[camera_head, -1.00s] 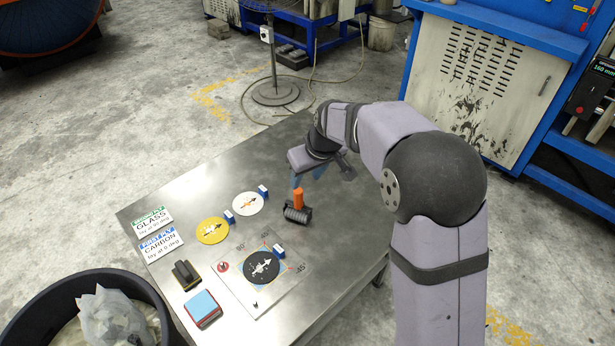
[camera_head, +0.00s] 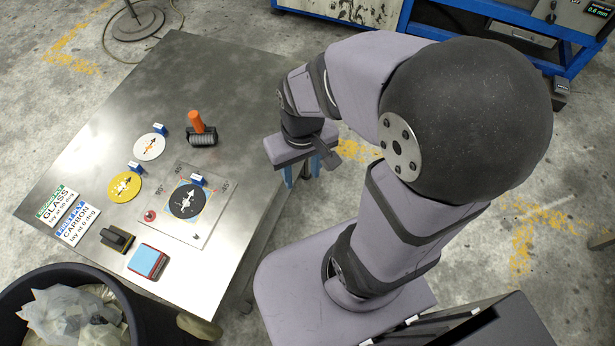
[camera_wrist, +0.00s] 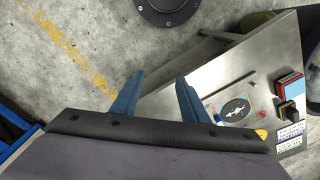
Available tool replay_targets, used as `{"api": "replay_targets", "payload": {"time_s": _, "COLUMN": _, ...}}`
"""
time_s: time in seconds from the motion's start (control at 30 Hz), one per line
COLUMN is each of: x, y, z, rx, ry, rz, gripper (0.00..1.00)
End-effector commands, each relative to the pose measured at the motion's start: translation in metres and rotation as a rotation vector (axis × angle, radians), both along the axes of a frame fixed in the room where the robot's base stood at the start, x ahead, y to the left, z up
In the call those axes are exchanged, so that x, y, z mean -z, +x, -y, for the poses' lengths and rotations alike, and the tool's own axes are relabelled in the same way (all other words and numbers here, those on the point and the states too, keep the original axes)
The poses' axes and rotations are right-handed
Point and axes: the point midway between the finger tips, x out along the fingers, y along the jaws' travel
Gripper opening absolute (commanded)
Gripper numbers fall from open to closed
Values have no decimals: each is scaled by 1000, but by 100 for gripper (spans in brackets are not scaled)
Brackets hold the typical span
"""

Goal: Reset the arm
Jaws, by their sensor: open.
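My gripper (camera_head: 302,172) hangs at the right edge of the steel table (camera_head: 105,85), with its blue fingers pointing down. On the table a dark disc (camera_head: 187,201) with a white arrow lies on a marked square plate (camera_head: 205,232). A yellow disc (camera_head: 125,187) and a white disc (camera_head: 149,147) lie to its left. A roller with an orange handle (camera_head: 198,124) stands farther back.
A blue and red block (camera_head: 147,262), a black and yellow block (camera_head: 117,238) and two signs, GLASS (camera_head: 58,205) and CARBON (camera_head: 78,224), sit at the front left. A black bin (camera_head: 152,320) of crumpled sheets stands at the lower left. The table's far part is clear.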

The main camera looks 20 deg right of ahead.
Motion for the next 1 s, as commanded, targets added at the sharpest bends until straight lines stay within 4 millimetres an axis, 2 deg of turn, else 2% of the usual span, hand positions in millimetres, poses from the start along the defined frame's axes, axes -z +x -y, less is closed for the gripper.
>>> {"api": "replay_targets", "payload": {"time_s": 0.03, "x": 2, "y": -9, "z": 3, "rx": 15, "ry": -4, "rz": -9, "gripper": 41}}
{"api": "replay_targets", "payload": {"time_s": 0.13, "x": 4, "y": -19, "z": 6, "rx": 30, "ry": -7, "rz": -21, "gripper": 41}}
{"api": "replay_targets", "payload": {"time_s": 0.5, "x": 1, "y": -20, "z": 6, "rx": 31, "ry": -7, "rz": -23, "gripper": 41}}
{"api": "replay_targets", "payload": {"time_s": 0.67, "x": -18, "y": -20, "z": 6, "rx": 31, "ry": -7, "rz": -23, "gripper": 41}}
{"api": "replay_targets", "payload": {"time_s": 0.9, "x": -58, "y": -20, "z": 5, "rx": 31, "ry": -7, "rz": -23, "gripper": 41}}
{"api": "replay_targets", "payload": {"time_s": 1.0, "x": -65, "y": -20, "z": 5, "rx": 31, "ry": -7, "rz": -23, "gripper": 41}}
